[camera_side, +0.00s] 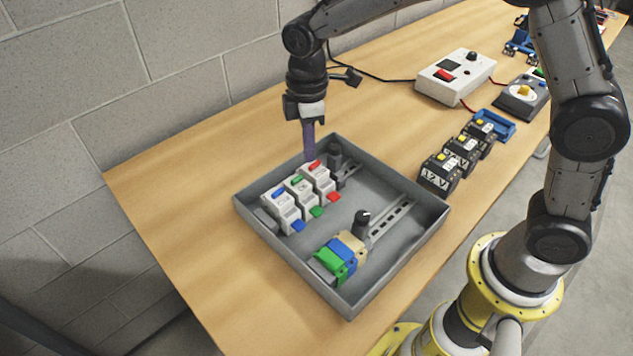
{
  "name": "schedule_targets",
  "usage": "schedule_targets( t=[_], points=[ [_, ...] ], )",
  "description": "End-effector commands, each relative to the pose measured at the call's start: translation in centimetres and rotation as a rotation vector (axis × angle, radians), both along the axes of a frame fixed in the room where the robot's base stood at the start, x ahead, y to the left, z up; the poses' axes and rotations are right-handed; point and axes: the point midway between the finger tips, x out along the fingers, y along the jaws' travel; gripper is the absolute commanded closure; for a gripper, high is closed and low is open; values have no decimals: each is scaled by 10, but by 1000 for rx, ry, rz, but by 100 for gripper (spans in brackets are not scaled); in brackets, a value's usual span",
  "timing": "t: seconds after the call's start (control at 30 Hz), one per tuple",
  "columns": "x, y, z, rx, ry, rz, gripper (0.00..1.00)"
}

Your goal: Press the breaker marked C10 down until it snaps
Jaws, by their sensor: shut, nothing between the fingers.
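Three white breakers stand side by side on a rail in the grey tray (378,286). The left one (284,213) has a blue lever, the middle one (303,198) a green lever, the right one (322,181) a red lever. Each has a tab of its own colour at its front foot. Their markings are too small to read, so I cannot tell which is C10. My gripper (309,157) points down with its fingers shut and empty. Its tips are close to the red lever (315,166) at the back; I cannot tell whether they touch.
A dark post (334,155) stands close to the right breaker. A black-knobbed post (361,222) and green, beige and blue terminal blocks (337,262) are on the tray's front rail. Outside stand several black blocks (440,174) and a white switch box (455,78). The table's left is clear.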

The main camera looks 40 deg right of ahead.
Motion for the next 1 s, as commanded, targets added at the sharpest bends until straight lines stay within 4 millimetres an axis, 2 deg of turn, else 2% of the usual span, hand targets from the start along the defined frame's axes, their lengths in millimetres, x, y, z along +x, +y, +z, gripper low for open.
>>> schedule_targets(
  t=[1.0],
  points=[
    [0, 0, -6, -1, 3, 0, 100]
  ],
)
